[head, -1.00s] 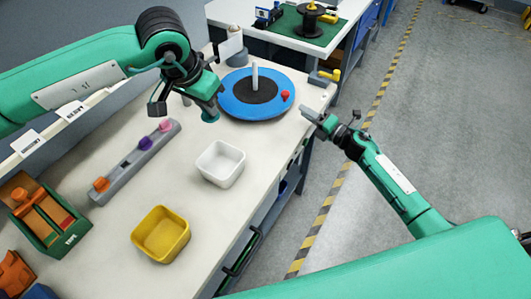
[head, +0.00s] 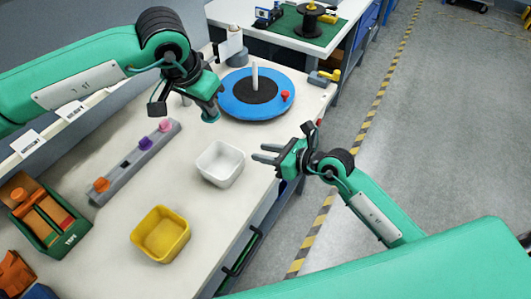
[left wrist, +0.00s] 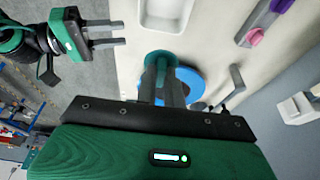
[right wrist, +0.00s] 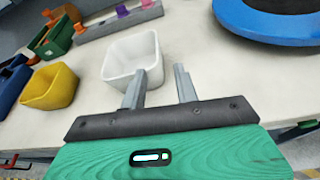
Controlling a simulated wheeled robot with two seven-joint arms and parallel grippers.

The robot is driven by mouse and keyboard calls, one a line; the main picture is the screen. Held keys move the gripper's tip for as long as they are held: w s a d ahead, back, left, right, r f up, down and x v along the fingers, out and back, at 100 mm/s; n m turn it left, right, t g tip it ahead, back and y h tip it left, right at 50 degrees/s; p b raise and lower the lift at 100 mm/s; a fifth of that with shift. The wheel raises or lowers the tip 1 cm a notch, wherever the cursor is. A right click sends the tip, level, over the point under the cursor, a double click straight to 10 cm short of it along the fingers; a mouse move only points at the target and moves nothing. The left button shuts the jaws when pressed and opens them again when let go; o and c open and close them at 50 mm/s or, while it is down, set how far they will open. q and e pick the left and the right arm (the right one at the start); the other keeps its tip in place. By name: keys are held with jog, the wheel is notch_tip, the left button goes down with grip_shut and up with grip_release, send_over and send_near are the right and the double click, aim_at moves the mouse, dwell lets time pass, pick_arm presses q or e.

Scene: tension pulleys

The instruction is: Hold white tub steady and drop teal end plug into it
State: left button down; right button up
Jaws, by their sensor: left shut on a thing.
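The white tub (head: 220,166) stands upright and looks empty on the bench; it also shows in the right wrist view (right wrist: 131,54) and in part at the top of the left wrist view (left wrist: 170,14). My left gripper (head: 209,110) is shut on the teal end plug (head: 210,117), held above the bench between the tub and the blue disc. The plug shows at the fingertips in the left wrist view (left wrist: 160,59). My right gripper (head: 264,154) is open and empty, to the right of the tub, its fingers pointing at the tub and apart from it.
A yellow tub (head: 161,236) stands nearer the front. A grey rack (head: 137,163) with orange, purple and pink plugs lies to the left. A blue disc (head: 238,104) with a post stands behind. The bench between the tubs is clear.

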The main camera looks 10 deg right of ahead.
aim_at(231, 146)
jog(key=shift+n+h, duration=0.4)
jog(key=shift+h, duration=0.1)
jog(key=x, duration=0.7)
jog(key=a+r+x, duration=0.1)
jog(key=x, duration=0.3)
jog(key=shift+s, duration=0.2)
grip_shut()
